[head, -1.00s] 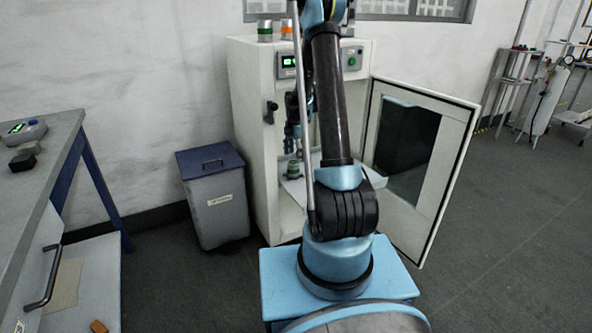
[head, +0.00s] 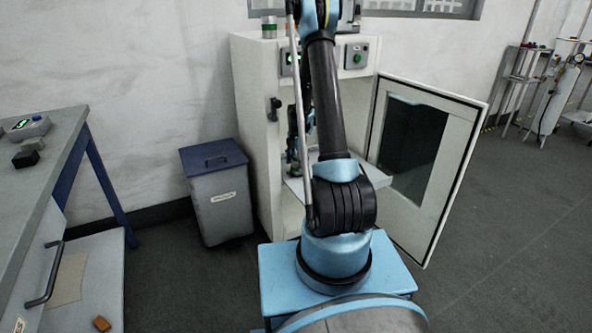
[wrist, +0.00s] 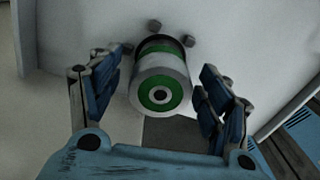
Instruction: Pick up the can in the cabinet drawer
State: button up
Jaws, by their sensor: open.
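The can (wrist: 160,85) has a silver body with a green band and a green ring on its top. In the wrist view it stands on the pale drawer surface, between the two fingers of my gripper (wrist: 160,92). The fingers are spread to either side of it, with a visible gap on each side. In the head view my gripper (head: 294,157) reaches down inside the open cabinet (head: 252,130), over the pulled-out drawer (head: 374,174). My arm hides part of the drawer, and the can is hard to make out there.
The cabinet door (head: 440,165) stands open to the right. Another can (head: 269,28) stands on top of the cabinet. A grey bin with a blue lid (head: 215,190) stands left of it. A workbench (head: 45,150) is at the far left. Several bolt-like pieces (wrist: 188,41) lie around the can.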

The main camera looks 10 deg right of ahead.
jog(key=shift+f, duration=0.45)
jog(key=shift+c, duration=0.2)
jog(key=c, duration=1.3)
jog(key=shift+o, duration=0.2)
jog(key=shift+r, duration=0.1)
